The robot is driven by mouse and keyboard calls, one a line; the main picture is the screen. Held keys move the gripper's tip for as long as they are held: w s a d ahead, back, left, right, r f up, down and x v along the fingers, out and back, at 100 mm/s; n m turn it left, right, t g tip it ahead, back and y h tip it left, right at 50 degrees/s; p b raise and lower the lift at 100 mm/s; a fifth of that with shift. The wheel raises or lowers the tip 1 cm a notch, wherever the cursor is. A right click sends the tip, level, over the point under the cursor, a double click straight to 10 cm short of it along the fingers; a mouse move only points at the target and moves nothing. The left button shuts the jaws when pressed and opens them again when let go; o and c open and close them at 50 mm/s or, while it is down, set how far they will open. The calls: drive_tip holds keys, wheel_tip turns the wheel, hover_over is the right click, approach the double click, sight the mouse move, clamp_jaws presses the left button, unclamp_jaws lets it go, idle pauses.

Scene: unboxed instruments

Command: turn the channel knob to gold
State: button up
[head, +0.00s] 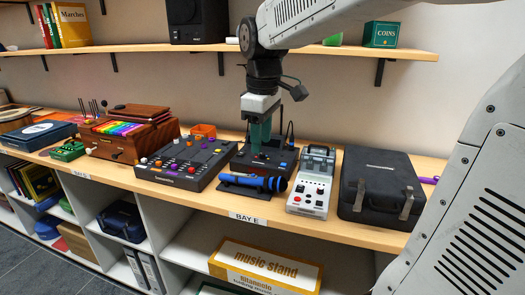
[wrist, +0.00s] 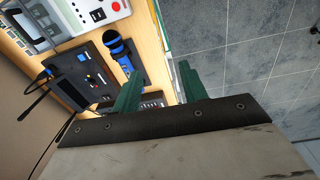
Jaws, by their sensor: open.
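A black receiver unit (head: 265,160) with upright antennas stands on the shelf top. In the wrist view the receiver (wrist: 82,76) shows a panel with small coloured marks and controls. Which control is the channel knob, and what it points to, is too small to tell. My gripper (head: 261,139) has green fingers and hangs pointing down, in front of or over the receiver, hiding part of it. In the wrist view my gripper (wrist: 160,72) is open, its fingers well apart with nothing between them. Whether it touches the receiver cannot be told.
A blue microphone (head: 253,183) lies in front of the receiver. A black mixer (head: 186,162) stands left, a grey-white device (head: 311,184) right, then a black case (head: 380,187). An orange box (head: 203,131) is behind. An upper shelf (head: 330,50) runs above.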

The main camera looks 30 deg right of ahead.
drive_tip(key=w+d+f+n, duration=0.1)
drive_tip(key=w+d+n, duration=0.1)
drive_tip(key=w+d, duration=0.35)
drive_tip(key=w+d+f+n, duration=0.2)
drive_tip(key=w+n, duration=0.1)
drive_tip(key=w, duration=0.5)
drive_tip(key=n, duration=0.5)
hover_over(262, 154)
drive_tip(key=shift+g, duration=0.4)
wheel_tip(262, 154, down, 8)
drive_tip(key=shift+w+d+f, duration=0.1)
wheel_tip(262, 154, down, 8)
drive_tip(key=shift+r, duration=0.15)
drive_tip(key=shift+c, duration=0.3)
clamp_jaws()
